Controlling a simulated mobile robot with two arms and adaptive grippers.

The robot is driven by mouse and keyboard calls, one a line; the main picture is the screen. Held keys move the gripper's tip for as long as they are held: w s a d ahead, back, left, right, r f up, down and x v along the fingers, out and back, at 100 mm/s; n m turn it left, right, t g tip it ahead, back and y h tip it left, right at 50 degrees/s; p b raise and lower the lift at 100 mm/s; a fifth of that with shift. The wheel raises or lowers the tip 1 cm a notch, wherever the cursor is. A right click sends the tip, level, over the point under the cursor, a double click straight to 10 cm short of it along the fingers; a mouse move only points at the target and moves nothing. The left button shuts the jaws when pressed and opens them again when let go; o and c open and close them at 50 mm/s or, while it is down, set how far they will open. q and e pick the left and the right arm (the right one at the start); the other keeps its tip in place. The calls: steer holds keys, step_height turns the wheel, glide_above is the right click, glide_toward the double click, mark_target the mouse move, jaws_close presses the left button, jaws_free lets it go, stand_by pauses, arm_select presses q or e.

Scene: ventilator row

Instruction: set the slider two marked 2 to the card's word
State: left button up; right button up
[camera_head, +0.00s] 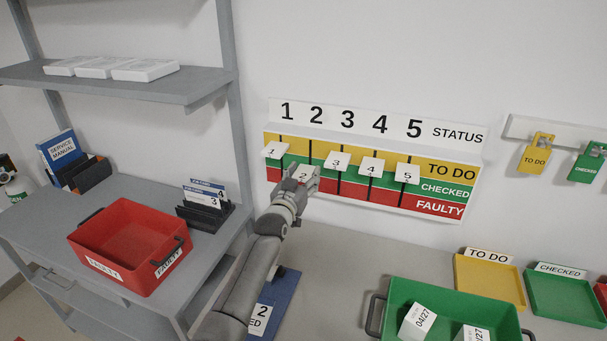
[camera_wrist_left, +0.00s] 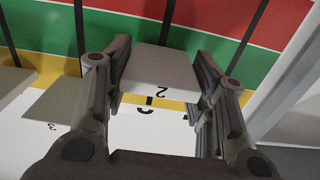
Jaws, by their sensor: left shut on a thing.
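The slider marked 2 (camera_head: 304,174) sits on its black track on the status board (camera_head: 400,194), lower than sliders 1 and 3, around the green CHECKED band. My left gripper (camera_head: 306,181) is shut on it. In the left wrist view, the slider 2 tile (camera_wrist_left: 160,72) is between my two fingers (camera_wrist_left: 158,98), in front of the green band. The blue card (camera_head: 281,292) lies below on the counter; only "2" and a word ending "ED" show, and my arm hides the rest. My right gripper is not in view.
Slider 1 (camera_head: 275,150) and slider 3 (camera_head: 337,162) flank it; sliders 4 (camera_head: 371,167) and 5 (camera_head: 407,173) stand farther right. A green crate (camera_head: 390,292) and a yellow TO DO tray (camera_head: 490,302) are on the counter. A red FAULTY bin (camera_head: 105,245) stands left.

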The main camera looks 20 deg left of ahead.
arm_select(q)
steer(key=o, duration=1.5)
steer(key=shift+c, duration=0.2)
steer(key=shift+s, duration=0.15)
steer(key=s, duration=1.1)
steer(key=shift+s+a, duration=0.25)
steer(key=shift+s, duration=0.15)
steer(key=shift+f, duration=0.1)
